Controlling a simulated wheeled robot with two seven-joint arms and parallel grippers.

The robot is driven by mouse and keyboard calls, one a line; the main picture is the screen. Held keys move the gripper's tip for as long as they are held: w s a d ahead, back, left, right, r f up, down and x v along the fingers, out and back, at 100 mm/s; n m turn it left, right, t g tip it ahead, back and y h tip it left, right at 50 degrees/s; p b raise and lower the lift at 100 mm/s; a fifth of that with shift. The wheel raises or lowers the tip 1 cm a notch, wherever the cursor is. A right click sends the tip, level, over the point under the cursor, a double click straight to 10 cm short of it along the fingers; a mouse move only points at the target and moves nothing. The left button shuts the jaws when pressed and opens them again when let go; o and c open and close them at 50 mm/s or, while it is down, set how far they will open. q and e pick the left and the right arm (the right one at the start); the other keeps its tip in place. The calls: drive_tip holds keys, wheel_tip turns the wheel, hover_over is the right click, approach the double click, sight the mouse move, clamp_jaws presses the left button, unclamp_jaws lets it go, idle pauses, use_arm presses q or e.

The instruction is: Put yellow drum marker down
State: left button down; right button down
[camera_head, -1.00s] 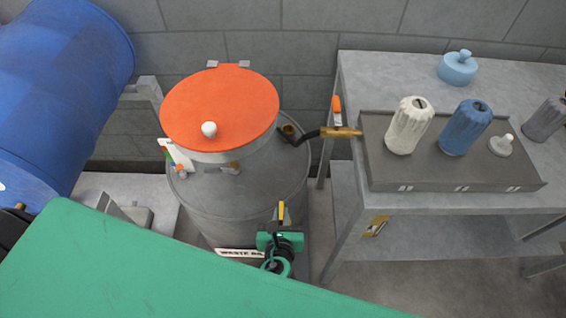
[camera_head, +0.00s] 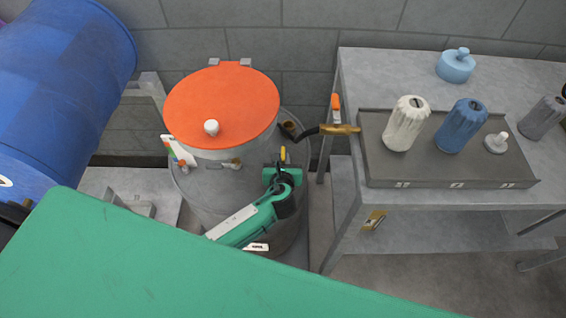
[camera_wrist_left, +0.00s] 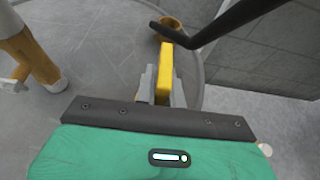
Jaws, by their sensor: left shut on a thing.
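The yellow drum marker (camera_wrist_left: 165,72) is a slim upright yellow piece held between the jaws of my left gripper (camera_wrist_left: 162,88) in the left wrist view. In the head view the marker (camera_head: 283,153) shows as a small yellow tip above my left gripper (camera_head: 283,168). My left gripper is shut on it, over the right part of the grey waste oil drum's top (camera_head: 205,190). I cannot tell whether the marker touches the drum. My right gripper is not in view.
An orange lid (camera_head: 222,100) with a white knob covers the funnel on the drum. A dark hose with a brass nozzle (camera_head: 338,129) reaches from the drum to the tray (camera_head: 450,165) of filters on the bench. A blue drum (camera_head: 60,85) lies at left.

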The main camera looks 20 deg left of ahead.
use_arm(q)
drive_tip(key=shift+f, duration=1.15)
drive_tip(key=c, duration=1.5)
unclamp_jaws()
drive_tip(key=shift+f, duration=0.1)
drive_tip(key=v, duration=1.2)
